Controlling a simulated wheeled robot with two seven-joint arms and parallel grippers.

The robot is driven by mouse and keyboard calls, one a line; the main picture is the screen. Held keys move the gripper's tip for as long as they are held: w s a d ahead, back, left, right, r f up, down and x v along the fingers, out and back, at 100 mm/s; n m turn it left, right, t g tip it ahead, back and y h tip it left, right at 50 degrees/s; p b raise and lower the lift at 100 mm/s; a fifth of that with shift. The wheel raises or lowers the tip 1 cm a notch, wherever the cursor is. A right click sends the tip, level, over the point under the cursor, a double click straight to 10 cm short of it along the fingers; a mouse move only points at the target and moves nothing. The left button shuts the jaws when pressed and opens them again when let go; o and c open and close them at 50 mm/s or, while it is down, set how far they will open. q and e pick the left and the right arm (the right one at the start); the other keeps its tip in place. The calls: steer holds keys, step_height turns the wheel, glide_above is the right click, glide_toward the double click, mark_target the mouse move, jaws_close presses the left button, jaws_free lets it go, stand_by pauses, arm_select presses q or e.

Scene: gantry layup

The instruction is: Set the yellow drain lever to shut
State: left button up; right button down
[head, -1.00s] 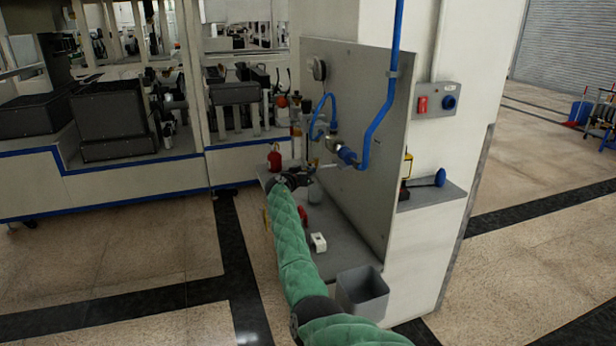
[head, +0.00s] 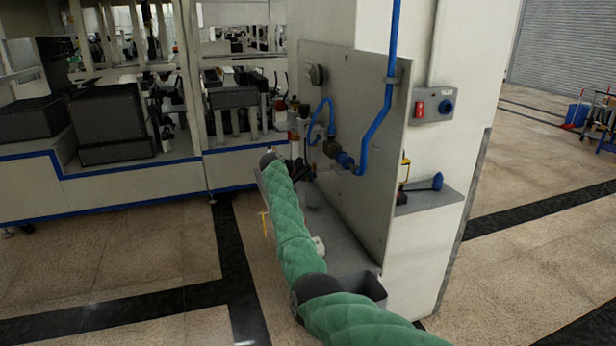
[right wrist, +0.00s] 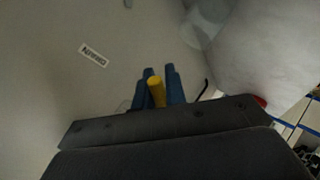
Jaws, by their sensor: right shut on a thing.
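My right gripper (head: 306,172) is at the grey panel (head: 362,150), low on its left part, below the looped blue hose. In the right wrist view its blue fingers (right wrist: 160,86) are shut on the yellow drain lever (right wrist: 157,93), whose end shows between them. A white label (right wrist: 93,55), upside down and seeming to read DRAIN, is on the panel beside it. In the head view the gripper and wrist hide the lever, so its angle is hard to tell. My left gripper is not in view.
A blue pipe (head: 380,125) runs down the panel to a fitting, right of the gripper. A shelf (head: 345,232) lies below, with a grey bin (head: 366,289) at its front. A switch box (head: 434,106) and a blue horn-shaped thing (head: 425,183) are at the right.

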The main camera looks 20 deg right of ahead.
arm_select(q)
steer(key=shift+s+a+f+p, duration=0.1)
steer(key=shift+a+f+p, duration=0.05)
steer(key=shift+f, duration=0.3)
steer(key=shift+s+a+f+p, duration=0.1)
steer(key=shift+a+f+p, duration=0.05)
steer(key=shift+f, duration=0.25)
arm_select(e)
steer(key=n+g, duration=0.1)
steer(key=r+n+g, duration=0.1)
steer(key=g, duration=0.1)
steer(key=shift+s+r, duration=0.25)
steer(key=shift+s, duration=0.1)
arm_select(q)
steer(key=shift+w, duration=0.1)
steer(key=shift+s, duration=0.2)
arm_select(e)
steer(key=c, duration=1.4)
jaws_free()
steer(key=shift+c, duration=0.2)
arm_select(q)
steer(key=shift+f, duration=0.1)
